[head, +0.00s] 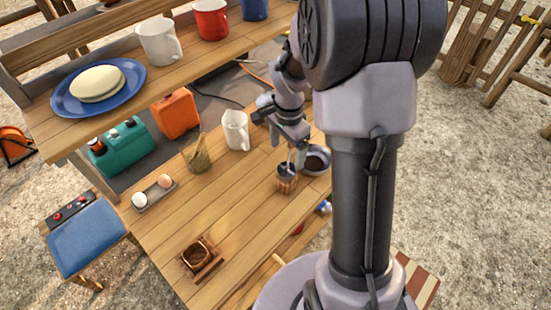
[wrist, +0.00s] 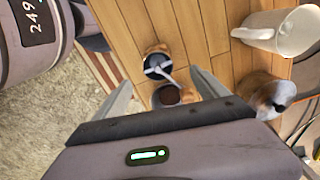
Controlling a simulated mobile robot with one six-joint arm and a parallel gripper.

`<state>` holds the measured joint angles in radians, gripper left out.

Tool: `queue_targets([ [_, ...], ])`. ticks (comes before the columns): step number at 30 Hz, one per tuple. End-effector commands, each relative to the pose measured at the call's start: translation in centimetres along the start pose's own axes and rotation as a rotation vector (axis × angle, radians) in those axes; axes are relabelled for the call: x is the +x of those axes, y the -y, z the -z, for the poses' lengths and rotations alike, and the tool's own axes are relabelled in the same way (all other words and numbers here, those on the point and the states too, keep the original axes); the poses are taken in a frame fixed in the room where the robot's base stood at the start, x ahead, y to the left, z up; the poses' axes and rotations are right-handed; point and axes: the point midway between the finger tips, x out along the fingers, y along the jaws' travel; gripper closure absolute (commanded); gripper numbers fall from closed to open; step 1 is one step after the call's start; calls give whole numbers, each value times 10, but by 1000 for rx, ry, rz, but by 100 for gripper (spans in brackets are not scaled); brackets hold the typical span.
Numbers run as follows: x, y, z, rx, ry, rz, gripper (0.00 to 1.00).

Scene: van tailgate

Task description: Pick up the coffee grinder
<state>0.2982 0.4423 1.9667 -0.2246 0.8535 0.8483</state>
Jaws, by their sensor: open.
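The coffee grinder (head: 287,180) stands on the wooden tailgate deck, with a ribbed wooden body, dark top and thin metal crank. In the wrist view the grinder (wrist: 157,62) shows between and beyond the fingers, with a dark brown knob on its crank. My gripper (head: 291,150) points down above it; its fingers are spread and hold nothing. The wrist view also shows the open gripper (wrist: 160,90). Whether a finger touches the crank cannot be told.
A metal pot (head: 316,160) stands close by the grinder, a white mug (head: 236,130) farther left. A glass jar (head: 197,155), an egg tray (head: 154,193) and a square wooden holder (head: 200,258) stand left. A raised shelf (head: 120,60) overhangs behind. The deck's middle is clear.

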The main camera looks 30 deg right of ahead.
Motion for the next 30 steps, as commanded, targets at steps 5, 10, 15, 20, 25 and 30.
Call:
queue_targets([
  [5,58,-1,-1,-2,2,-3,17],
  [10,80,-1,-1,-2,1,-1,17],
  [15,100,-3,-1,-2,1,0,17],
  [20,132,-5,-1,-4,1,0,17],
  [25,131,-5,-1,-4,0,1,17],
  [30,131,-5,-1,-3,0,1,42],
])
